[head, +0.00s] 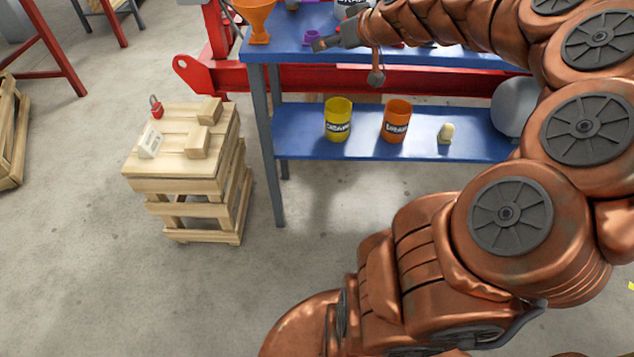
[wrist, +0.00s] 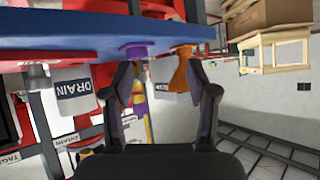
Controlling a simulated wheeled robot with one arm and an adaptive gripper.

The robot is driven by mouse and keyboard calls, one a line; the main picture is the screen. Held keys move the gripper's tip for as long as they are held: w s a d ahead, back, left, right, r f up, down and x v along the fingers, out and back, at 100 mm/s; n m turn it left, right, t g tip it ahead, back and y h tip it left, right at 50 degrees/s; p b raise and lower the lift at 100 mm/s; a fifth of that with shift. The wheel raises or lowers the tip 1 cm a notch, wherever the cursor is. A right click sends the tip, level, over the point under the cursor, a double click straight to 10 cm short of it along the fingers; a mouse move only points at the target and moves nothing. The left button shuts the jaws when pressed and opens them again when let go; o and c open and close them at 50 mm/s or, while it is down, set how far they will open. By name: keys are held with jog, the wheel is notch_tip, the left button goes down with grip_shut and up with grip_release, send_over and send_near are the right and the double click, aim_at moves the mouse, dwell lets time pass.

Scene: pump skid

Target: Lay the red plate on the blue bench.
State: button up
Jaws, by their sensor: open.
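The blue bench (head: 288,48) stands at the top of the head view, with a blue lower shelf (head: 300,145). Its top also shows along the upper edge of the wrist view (wrist: 80,30), where the scene looks upside down. My gripper (wrist: 158,86) is open, and nothing shows held between its fingers. In the head view my gripper (head: 322,43) is over the bench's front left part.
An orange funnel (head: 257,20) stands at the bench's left end, near a small purple piece (head: 311,37). A yellow can (head: 338,120) and an orange can (head: 397,121) stand on the lower shelf. A wooden crate (head: 150,184) left of the bench carries a red padlock (head: 156,107).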

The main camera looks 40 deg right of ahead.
jog(key=s+a+f+n+g+y, duration=0.2)
jog(key=a+f+g, duration=0.15)
jog(key=a, duration=1.05)
jog(key=s+a+f+g, duration=0.3)
jog(key=s+a, duration=0.3)
jog(key=s, duration=0.2)
jog(key=s+a+f+g, duration=0.4)
jog(key=s+a+f, duration=0.2)
jog(key=s, duration=0.3)
jog(key=shift+a+f+h, duration=0.2)
jog(key=shift+a+h, duration=0.1)
jog(key=shift+a, duration=0.15)
jog(key=s+g, duration=0.1)
jog(key=s, duration=0.2)
jog(key=s+f+m+g+h, duration=0.1)
jog(key=s, duration=0.3)
jog(key=s+d+f+g+h, duration=0.1)
jog(key=s, duration=0.3)
jog(key=shift+f+m, duration=0.1)
jog(key=shift+m, duration=0.2)
